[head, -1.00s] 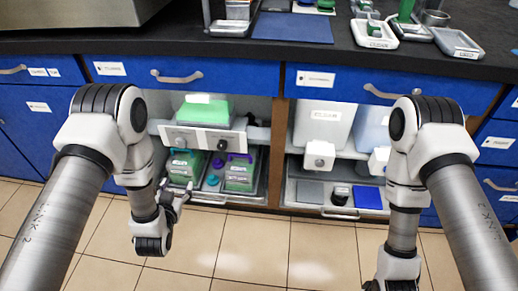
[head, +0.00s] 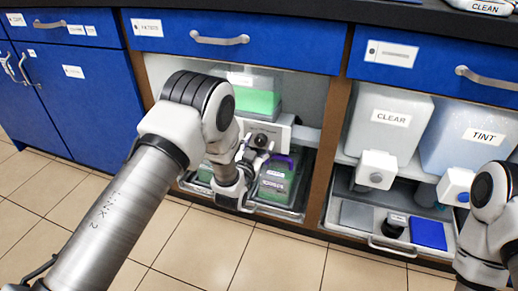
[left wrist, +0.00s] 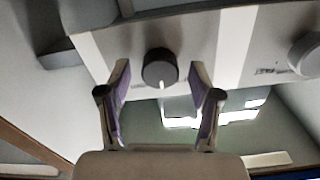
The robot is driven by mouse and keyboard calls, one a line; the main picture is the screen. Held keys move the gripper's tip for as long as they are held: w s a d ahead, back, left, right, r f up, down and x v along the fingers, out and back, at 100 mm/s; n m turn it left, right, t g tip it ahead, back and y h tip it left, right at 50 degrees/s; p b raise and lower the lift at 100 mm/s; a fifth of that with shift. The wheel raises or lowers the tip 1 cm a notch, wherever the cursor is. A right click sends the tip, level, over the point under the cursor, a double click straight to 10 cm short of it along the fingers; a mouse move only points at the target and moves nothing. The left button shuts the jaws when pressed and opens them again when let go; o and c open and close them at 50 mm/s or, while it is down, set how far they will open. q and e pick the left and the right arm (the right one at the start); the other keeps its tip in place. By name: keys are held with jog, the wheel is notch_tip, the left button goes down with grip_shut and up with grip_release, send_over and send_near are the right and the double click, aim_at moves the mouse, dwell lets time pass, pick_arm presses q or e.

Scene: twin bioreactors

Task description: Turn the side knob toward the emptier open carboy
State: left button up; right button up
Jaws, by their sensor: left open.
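A dark round side knob (head: 261,140) sits on the pale front panel of a unit in the left bay. In the left wrist view the knob (left wrist: 160,68) has a white mark pointing down the picture. My left gripper (left wrist: 161,80) is open, with one finger on each side of the knob; I cannot tell whether they touch it. In the head view, my left arm partly hides the panel. Below, a green-filled carboy (head: 274,186) stands in the tray; another behind my wrist is mostly hidden. Their fill levels are hard to compare. My right gripper is out of view.
A pale knob (left wrist: 306,54) is on the same panel. A wooden divider (head: 318,150) separates the right bay, where containers labelled CLEAR (head: 388,120) and TINT (head: 480,136) stand above a tray. Open tiled floor (head: 190,255) lies in front.

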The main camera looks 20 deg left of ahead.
pick_arm(q)
jog(key=c, duration=1.1)
jog(key=shift+c, duration=0.2)
jog(key=m+p, duration=0.2)
jog(key=m, duration=0.1)
jog(key=shift+r, duration=0.15)
jog(key=m+p, duration=0.2)
jog(key=m, duration=0.1)
jog(key=shift+m, duration=0.3)
jog(key=shift+f+m+p, duration=0.2)
jog(key=shift+m+p, duration=0.3)
jog(key=shift+m, duration=0.7)
jog(key=o, duration=1.1)
